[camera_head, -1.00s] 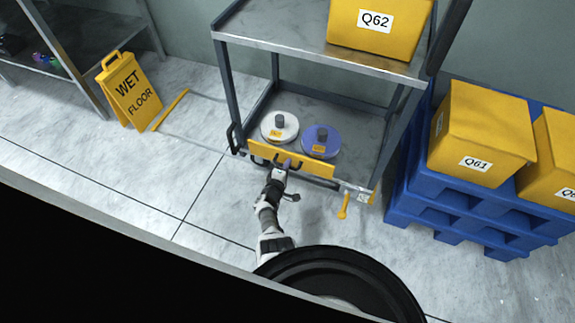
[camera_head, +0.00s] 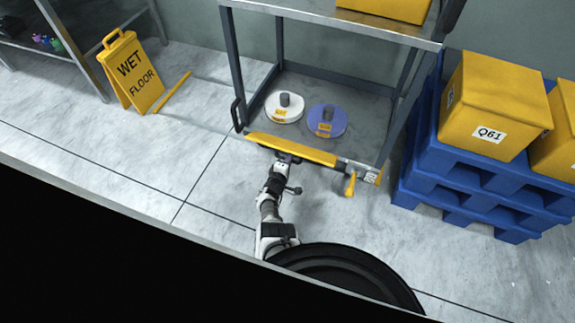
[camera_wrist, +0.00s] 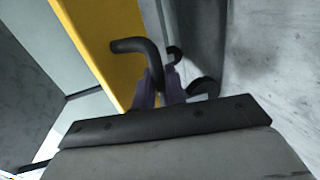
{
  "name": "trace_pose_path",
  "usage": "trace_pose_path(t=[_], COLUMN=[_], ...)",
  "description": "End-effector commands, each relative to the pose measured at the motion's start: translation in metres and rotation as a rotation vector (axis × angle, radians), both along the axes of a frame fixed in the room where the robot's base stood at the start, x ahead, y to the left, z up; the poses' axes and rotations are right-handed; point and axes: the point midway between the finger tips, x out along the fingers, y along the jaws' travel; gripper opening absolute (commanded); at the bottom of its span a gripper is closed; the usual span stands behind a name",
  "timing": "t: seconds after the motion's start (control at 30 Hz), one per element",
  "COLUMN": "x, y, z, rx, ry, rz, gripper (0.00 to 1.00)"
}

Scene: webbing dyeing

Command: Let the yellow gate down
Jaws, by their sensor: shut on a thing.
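The yellow gate (camera_head: 291,149) runs along the front of the cart's lower shelf (camera_head: 365,110) in the head view. It looks tilted outward, with its broad face seen narrow. In the wrist view the yellow gate (camera_wrist: 112,40) crosses the upper left, with a dark bent handle (camera_wrist: 142,48) in front of it. My gripper (camera_wrist: 158,88) is shut on the dark handle, its purple fingers on either side. In the head view my gripper (camera_head: 284,157) is at the gate's middle, partly hidden.
A white spool (camera_head: 284,113) and a blue spool (camera_head: 326,122) stand on the lower shelf behind the gate. A wet floor sign (camera_head: 133,75) stands at left. A blue pallet stack (camera_head: 465,185) with yellow bins (camera_head: 495,100) is at right. The floor (camera_head: 150,170) before the cart is mostly clear.

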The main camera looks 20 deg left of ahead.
Motion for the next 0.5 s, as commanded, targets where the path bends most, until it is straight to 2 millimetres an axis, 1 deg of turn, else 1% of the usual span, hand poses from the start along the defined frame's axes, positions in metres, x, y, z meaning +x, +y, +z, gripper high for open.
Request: trace_pose_path(t=[0.03,0.1,0.5], x=[0.001,0.002,0.006], y=[0.000,0.000,0.000], z=[-0.009,-0.013,-0.025], rx=[-0.001,-0.002,-0.002], ry=[0.004,0.004,0.002], rz=[0.000,0.000,0.001], gripper=[0.00,0.00,0.00])
